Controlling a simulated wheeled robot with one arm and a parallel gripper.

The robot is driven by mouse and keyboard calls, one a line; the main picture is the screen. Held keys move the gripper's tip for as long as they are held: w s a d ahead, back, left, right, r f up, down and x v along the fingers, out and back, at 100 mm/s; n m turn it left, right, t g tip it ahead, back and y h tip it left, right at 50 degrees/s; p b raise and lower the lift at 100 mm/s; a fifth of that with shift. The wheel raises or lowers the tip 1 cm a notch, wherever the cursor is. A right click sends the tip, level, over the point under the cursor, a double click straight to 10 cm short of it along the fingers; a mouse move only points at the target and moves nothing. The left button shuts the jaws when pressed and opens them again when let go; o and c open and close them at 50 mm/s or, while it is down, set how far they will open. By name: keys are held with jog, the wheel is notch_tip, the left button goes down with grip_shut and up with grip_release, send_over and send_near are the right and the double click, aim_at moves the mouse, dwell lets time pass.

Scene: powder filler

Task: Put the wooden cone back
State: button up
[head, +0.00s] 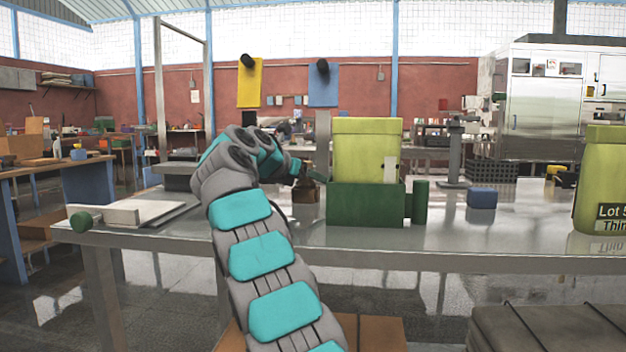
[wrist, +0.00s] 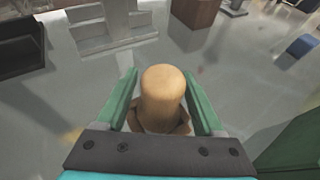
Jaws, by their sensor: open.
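The wooden cone (wrist: 162,92) shows in the wrist view as a tan, rounded top with a wider, darker base below. It stands between the two green fingers of my gripper (wrist: 162,103). The fingers are open, with a visible gap on each side of the cone's top. The lower base is partly hidden by the gripper body. In the head view my gripper (head: 309,174) is over the steel table, left of the green box (head: 365,206). A small brown object (head: 306,194) shows just below it; I cannot tell there whether it is the cone or a block.
A yellow-green container (head: 367,140) sits in the green box. A green cylinder (head: 420,202) and a blue block (head: 482,198) stand to its right. A labelled yellow-green container (head: 602,175) is at far right. A pale tray (head: 135,212) lies left. The table front is clear.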

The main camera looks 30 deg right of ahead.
jog(key=shift+r, duration=0.1)
jog(key=p+v, duration=0.2)
jog(key=v, duration=1)
jog(key=shift+p, duration=0.3)
